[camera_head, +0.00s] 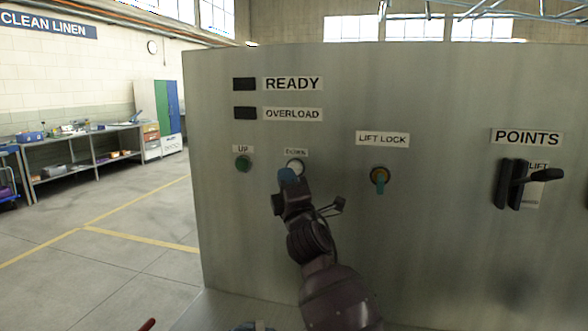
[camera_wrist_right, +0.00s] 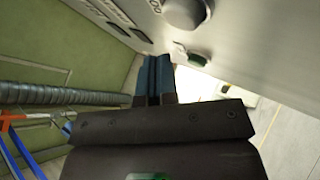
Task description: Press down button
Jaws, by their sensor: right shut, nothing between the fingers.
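The DOWN button (camera_head: 295,165) is a pale round button in a ring on the grey metal panel, below its DOWN label. My right gripper (camera_head: 288,176) is in front of the panel, its blue fingertips overlapping the button's lower part in the head view. In the right wrist view the shut blue fingers (camera_wrist_right: 158,68) are empty, and a grey domed button (camera_wrist_right: 186,10), seemingly DOWN, is up and right of their tips. I cannot tell for certain whether the tips touch the button. My left gripper is not in view.
The green UP button (camera_head: 243,163) is left of DOWN. The LIFT LOCK key switch (camera_head: 380,178) is to the right, and the black POINTS lever (camera_head: 530,180) is farther right. Dark READY (camera_head: 244,84) and OVERLOAD (camera_head: 245,113) lamps are above. Open floor lies left of the panel.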

